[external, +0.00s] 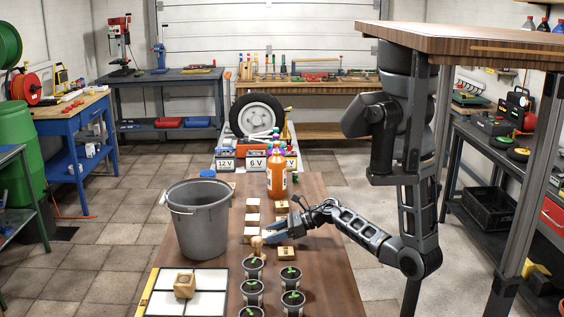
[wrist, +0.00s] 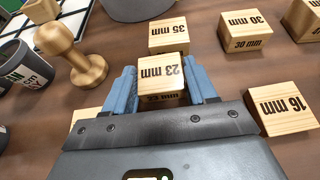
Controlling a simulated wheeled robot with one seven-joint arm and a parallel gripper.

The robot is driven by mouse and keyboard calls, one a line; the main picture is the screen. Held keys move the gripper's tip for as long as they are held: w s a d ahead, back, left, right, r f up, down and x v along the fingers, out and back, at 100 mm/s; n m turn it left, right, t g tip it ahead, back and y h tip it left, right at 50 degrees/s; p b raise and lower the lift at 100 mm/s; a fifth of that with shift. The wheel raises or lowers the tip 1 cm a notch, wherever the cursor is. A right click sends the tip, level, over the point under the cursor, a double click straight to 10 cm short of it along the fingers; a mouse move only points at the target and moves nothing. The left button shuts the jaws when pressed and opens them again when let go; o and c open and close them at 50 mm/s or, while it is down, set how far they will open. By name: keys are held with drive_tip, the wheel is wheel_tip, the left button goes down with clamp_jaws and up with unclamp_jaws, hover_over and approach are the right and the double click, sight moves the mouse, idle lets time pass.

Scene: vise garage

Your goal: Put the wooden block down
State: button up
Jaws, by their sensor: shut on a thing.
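My gripper (wrist: 160,85) has its two blue fingers closed on the sides of a wooden block marked 23 mm (wrist: 160,67) in the wrist view. The block's top faces the camera, and a second marked face shows below it between the fingers. In the external view my gripper (external: 274,229) is low over the brown table, among the wooden blocks; the held block is hard to make out there. I cannot tell whether the block touches the table.
Wooden blocks marked 35 mm (wrist: 168,36), 30 mm (wrist: 245,31) and 16 mm (wrist: 281,106) stand nearby. A turned knob-like piece (wrist: 75,57) is left of my gripper. A grey bucket (external: 197,225), an orange bottle (external: 276,180), plant pots (external: 292,303) and a white-tiled board (external: 207,304) surround it.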

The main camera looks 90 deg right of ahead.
drive_tip(key=shift+f, duration=0.3)
drive_tip(key=shift+f, duration=0.15)
drive_tip(key=o, duration=1)
